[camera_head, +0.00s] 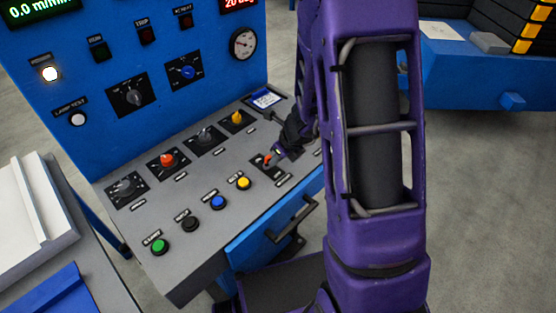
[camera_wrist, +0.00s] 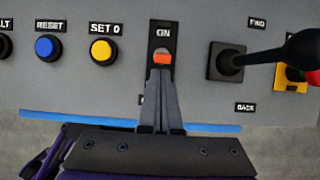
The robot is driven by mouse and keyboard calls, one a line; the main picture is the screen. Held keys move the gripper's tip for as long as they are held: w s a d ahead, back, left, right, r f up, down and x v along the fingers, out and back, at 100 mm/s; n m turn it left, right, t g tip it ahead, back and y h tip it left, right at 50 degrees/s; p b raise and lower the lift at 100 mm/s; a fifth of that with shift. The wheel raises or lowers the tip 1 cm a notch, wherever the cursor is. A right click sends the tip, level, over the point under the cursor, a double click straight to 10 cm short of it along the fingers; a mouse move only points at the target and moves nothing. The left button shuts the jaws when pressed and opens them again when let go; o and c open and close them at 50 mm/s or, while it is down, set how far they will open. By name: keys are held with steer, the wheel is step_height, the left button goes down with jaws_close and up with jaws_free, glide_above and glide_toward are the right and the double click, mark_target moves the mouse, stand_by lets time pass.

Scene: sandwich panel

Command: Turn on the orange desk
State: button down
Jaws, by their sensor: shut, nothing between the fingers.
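The small orange switch (camera_wrist: 162,58) sits in a black plate under the label "ON" on the grey sloping desk (camera_wrist: 80,85). In the head view the orange switch (camera_head: 267,159) is right of the yellow button, partly hidden by my gripper (camera_head: 278,151). In the wrist view my gripper (camera_wrist: 162,72) is shut and empty. Its fingertips are at the lower edge of the orange switch; I cannot tell whether they touch it. The switch's on or off position is not clear.
A yellow button (camera_wrist: 103,50) and a blue button (camera_wrist: 47,47) are left of the switch. A black lever (camera_wrist: 285,52) stands close on the right. A blue upright panel (camera_head: 215,50) rises at the back.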

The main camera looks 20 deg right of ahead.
mark_target(272, 171)
steer(key=shift+w+a+r+p, duration=0.4)
steer(key=shift+w+r+p, duration=0.3)
steer(key=shift+p, duration=0.1)
steer(key=shift+w+a+f, duration=0.1)
steer(key=shift+w+f, duration=0.05)
steer(key=shift+f, duration=0.1)
steer(key=shift+r, duration=0.1)
steer(key=shift+r+p, duration=0.6)
steer(key=shift+r, duration=0.15)
